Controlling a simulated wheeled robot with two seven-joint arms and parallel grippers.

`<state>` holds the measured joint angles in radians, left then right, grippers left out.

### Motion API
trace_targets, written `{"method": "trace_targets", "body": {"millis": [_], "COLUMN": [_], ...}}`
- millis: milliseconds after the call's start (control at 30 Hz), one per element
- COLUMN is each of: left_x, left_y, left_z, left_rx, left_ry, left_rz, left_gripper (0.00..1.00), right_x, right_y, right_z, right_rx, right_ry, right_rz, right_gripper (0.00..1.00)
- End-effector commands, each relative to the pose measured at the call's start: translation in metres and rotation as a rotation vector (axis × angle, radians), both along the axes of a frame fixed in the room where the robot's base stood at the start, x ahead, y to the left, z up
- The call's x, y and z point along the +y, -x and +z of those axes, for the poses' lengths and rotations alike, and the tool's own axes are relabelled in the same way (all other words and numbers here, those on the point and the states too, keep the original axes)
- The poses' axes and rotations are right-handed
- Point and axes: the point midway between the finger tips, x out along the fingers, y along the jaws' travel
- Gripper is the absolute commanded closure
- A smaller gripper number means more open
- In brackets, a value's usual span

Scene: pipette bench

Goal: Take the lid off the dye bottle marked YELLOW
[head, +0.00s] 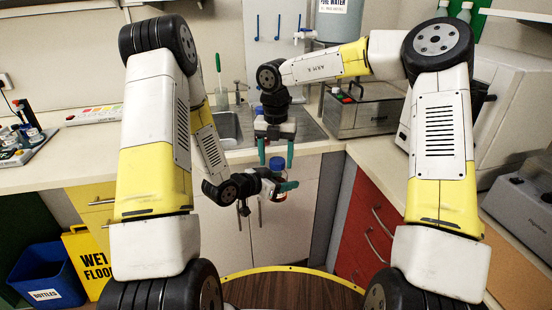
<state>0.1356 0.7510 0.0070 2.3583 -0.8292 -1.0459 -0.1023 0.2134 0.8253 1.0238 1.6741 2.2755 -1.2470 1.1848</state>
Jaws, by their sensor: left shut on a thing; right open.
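A small dye bottle (280,197) with a blue lid (277,162) is held upright in the air in front of the counter. My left gripper (286,187) is shut on the bottle's body and hides much of it. The bottle's marking is too small to read. My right gripper (276,163) points down from above. Its teal fingers are open, one on each side of the blue lid in the picture. I cannot tell whether they touch the lid.
A sink (228,128) and a grey metal box (365,112) are on the counter behind. A rack of items (22,135) stands at the far left. A blue bin (45,272) and a yellow floor sign (85,262) stand below. A round wooden top (290,290) is in front.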

Motion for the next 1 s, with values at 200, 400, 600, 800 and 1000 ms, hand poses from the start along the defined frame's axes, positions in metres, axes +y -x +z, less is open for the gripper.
{"method": "trace_targets", "body": {"millis": [200,400,600,800,1000], "left_x": [0.001,0.001,0.001,0.001,0.001], "left_y": [-0.001,-0.001,-0.002,-0.002,-0.002], "left_z": [0.001,0.001,0.001,0.001,0.001], "left_rx": [-0.002,-0.003,-0.003,-0.003,-0.003], "left_ry": [0.0,0.001,0.001,0.001,0.001], "left_rz": [0.003,0.003,0.004,0.004,0.004], "left_gripper": [1.0,1.0,1.0,1.0,1.0], "right_x": [0.0,0.0,0.0,0.0,-0.001], "right_y": [0.0,0.0,0.001,0.001,-0.001], "right_z": [0.012,0.039,0.046,0.055,0.067], "right_rx": [-0.001,0.0,0.004,0.003,0.0], "right_ry": [0.002,0.002,0.005,0.014,0.014], "right_rz": [-0.001,-0.002,-0.051,-0.389,-0.821], "right_gripper": [0.37,0.37,0.41,0.41,0.41]}}
